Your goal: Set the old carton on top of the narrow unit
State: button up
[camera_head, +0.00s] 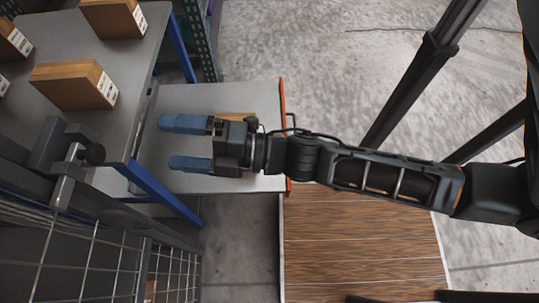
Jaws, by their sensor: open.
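Several brown cartons with white labels are in the head view. One carton (75,85) and another (113,18) stand on a grey shelf top (40,115) at the left, with two more (10,42) cut by the left edge. A further brown carton (240,116) lies on a lower grey surface (265,98), mostly hidden behind my gripper. I cannot tell which carton is the old one or which unit is the narrow one. My gripper (168,142) is open above the lower grey surface, its blue fingers pointing left, with nothing visible between them.
The lower surface has an orange edge (283,112) on its right. Blue posts (165,193) and a dark wire mesh (90,260) stand at the left. A wood-plank surface (360,245) lies below my arm. Bare concrete floor (310,50) shows at the top.

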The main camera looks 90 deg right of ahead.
jog(key=s+a+r+m+g, duration=0.1)
jog(key=s+a+m+g, duration=0.1)
jog(key=s+m, duration=0.5)
jog(key=s+a+r+m+g, duration=0.2)
jog(key=s+m, duration=0.5)
jog(key=m, duration=0.1)
jog(key=shift+s+a+g+y, duration=0.2)
jog(key=shift+s+g+y, duration=0.1)
jog(key=shift+g, duration=0.1)
